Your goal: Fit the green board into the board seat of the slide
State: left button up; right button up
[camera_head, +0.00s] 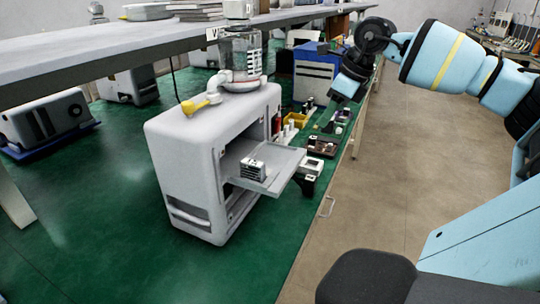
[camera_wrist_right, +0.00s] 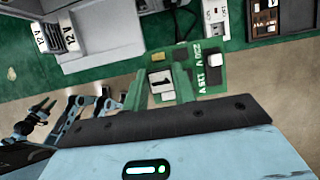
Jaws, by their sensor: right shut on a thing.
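My right gripper (camera_head: 335,117) is beyond the open machine, above the green mat's right edge. In the right wrist view its fingers (camera_wrist_right: 160,87) are shut on the green board (camera_wrist_right: 212,69), which carries a white block and the markings 230 V and 115 V. The board is held in the air; in the head view it is too small to make out. The slide (camera_head: 287,168) is a grey tray standing out from the front of the white machine (camera_head: 185,140), with a ribbed metal block (camera_head: 253,169) on it. I cannot make out the board seat.
A yellow bin (camera_head: 296,120), a brown tray (camera_head: 291,142) and small parts lie behind the slide. A long shelf (camera_head: 120,45) runs above. The mat's front is clear.

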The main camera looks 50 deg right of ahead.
jog(key=w+a+p, duration=0.2)
jog(key=a, duration=0.2)
jog(key=w+a+p, duration=0.2)
jog(key=a, duration=0.3)
jog(key=w+a+f+p, duration=0.1)
jog(key=w+a, duration=0.1)
jog(key=a, duration=0.2)
jog(key=shift+a+f+p, duration=0.1)
jog(key=shift+a+p, duration=0.05)
jog(key=shift+p, duration=0.25)
pick_arm(q)
jog(key=shift+t, duration=0.4)
jog(key=r, duration=0.2)
jog(key=w+r, duration=0.1)
jog(key=r, duration=0.2)
jog(key=shift+w+a+r, duration=0.1)
jog(key=shift+w+r, duration=0.2)
jog(key=shift+r, duration=0.05)
pick_arm(e)
jog(key=shift+w+a+f, duration=0.15)
jog(key=shift+w+a, duration=0.05)
jog(key=shift+a, duration=0.1)
